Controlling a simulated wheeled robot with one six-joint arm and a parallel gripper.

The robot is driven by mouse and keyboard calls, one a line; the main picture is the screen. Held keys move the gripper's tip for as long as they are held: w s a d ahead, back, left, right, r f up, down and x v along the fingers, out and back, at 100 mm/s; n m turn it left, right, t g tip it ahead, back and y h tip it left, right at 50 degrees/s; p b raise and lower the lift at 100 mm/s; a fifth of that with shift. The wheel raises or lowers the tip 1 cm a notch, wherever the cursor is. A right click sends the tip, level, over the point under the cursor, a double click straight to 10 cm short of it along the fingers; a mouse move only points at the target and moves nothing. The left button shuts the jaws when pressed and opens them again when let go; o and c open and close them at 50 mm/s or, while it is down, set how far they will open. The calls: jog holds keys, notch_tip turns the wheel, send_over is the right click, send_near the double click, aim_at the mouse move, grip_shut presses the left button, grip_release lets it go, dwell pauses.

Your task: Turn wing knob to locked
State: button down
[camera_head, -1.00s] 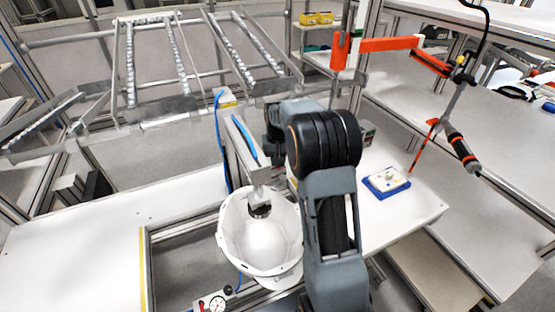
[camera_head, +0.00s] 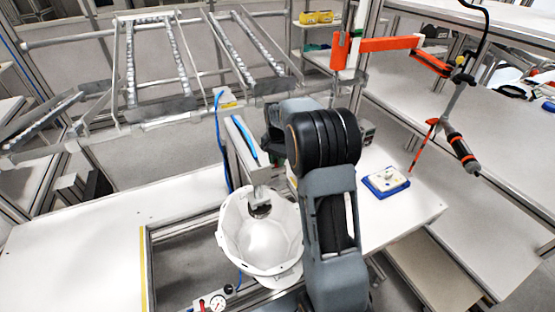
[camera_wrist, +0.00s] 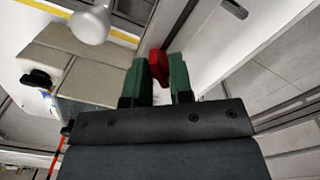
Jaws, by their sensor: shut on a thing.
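A red wing knob (camera_wrist: 154,68) shows in the wrist view between the two green fingertips of my gripper (camera_wrist: 160,64). My gripper is shut on it, with one finger on each side. The fingers cover part of the knob, and its locked mark is not visible. In the head view my arm hides both the gripper and the knob. A white helmet shell (camera_head: 262,243) sits open side up in the fixture, left of my arm.
In the wrist view a beige box (camera_wrist: 75,75) with a black knob (camera_wrist: 37,78) is at left. In the head view a blue-edged tray (camera_head: 372,187) lies on the bench right of my arm. A gauge (camera_head: 217,304) is at the front. The left bench top (camera_head: 80,250) is clear.

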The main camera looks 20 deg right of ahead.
dwell(0.5)
jog(key=c, duration=1)
grip_release()
